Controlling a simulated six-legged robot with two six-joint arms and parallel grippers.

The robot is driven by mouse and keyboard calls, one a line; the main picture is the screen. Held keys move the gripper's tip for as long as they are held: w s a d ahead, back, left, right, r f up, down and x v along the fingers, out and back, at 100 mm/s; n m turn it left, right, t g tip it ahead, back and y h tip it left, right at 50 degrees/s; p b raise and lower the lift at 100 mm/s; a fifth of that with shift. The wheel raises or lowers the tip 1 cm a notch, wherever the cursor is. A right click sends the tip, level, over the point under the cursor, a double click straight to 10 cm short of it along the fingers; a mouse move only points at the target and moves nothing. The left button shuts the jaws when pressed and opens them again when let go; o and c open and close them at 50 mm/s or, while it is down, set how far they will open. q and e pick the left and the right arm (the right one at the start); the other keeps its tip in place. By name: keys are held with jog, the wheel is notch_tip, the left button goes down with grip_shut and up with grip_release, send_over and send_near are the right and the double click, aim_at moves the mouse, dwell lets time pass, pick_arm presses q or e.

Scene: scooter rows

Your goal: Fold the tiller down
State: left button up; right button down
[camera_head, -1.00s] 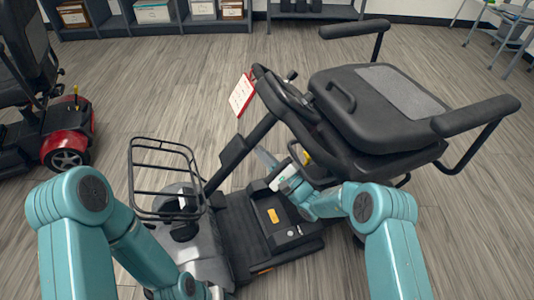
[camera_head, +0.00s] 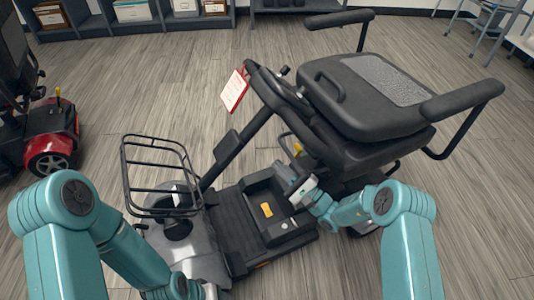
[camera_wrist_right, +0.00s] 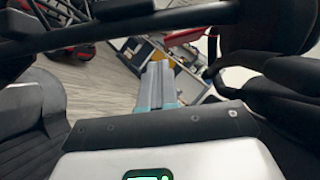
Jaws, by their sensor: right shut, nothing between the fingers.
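The scooter's tiller (camera_head: 236,148) is a black column that rises from the front of the deck and leans toward the seat (camera_head: 368,95). Its handlebar (camera_head: 275,88) is at the top, close to the seat's edge, with a red-edged card (camera_head: 234,90) hanging beside it. My right gripper (camera_head: 281,170) is shut and empty, above the deck, between the tiller and the seat base, apart from the column. Its closed fingers also show in the right wrist view (camera_wrist_right: 158,85). My left arm is at the lower left; its fingers are not visible.
A black wire basket (camera_head: 158,168) stands at the scooter's front. A yellow lever (camera_head: 297,149) is beside the seat base, near my right gripper. The armrest (camera_head: 462,100) juts out right. Another red scooter (camera_head: 50,145) stands left. Shelves line the back; floor between is clear.

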jog(key=shift+v, duration=1.5)
